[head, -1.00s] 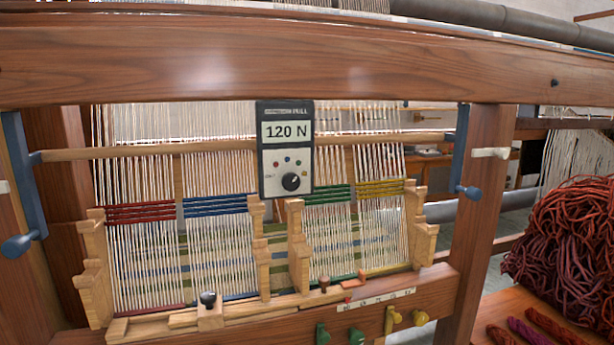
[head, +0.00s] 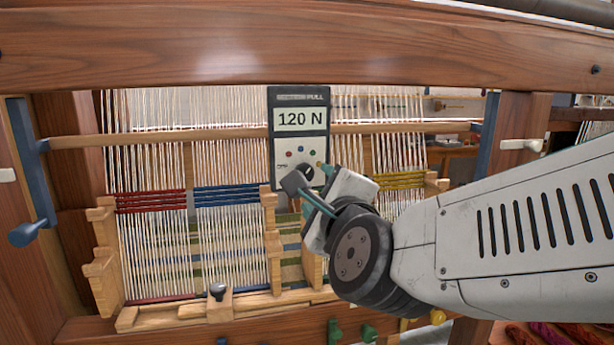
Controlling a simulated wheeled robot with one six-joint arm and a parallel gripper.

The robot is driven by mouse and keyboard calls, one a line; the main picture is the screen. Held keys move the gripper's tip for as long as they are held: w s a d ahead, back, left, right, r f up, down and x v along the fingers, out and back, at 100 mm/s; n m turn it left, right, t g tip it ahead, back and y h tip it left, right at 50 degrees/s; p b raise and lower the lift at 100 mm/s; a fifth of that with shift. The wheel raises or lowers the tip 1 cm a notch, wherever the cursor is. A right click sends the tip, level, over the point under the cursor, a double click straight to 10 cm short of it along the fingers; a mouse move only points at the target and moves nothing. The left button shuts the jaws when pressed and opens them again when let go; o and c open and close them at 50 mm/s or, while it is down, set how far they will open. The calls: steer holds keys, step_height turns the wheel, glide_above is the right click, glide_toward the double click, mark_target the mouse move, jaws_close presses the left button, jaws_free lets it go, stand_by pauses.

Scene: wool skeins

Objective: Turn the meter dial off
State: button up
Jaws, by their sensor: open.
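The meter (head: 299,119) is a dark-framed box with a pale face, hung in front of the loom's warp threads. Its display (head: 300,119) reads 120 N. Its round black dial (head: 306,171) sits low on the face, partly hidden by my gripper (head: 308,184). My gripper comes in from the right, with its fingertips at the dial's lower edge. It is open. I cannot tell whether a finger touches the dial, and the dial's pointer and off mark are not readable.
A thick wooden beam (head: 300,50) crosses above the meter. Wooden carved posts (head: 272,240) stand below it in front of the threads. A blue-grey lever (head: 30,170) hangs at the left. A small block with a black knob (head: 218,295) sits on the lower rail.

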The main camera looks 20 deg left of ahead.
mark_target(305, 174)
steer(key=x, duration=0.8)
steer(key=shift+s+a+r, duration=0.15)
steer(key=shift+r, duration=0.1)
steer(key=c, duration=1)
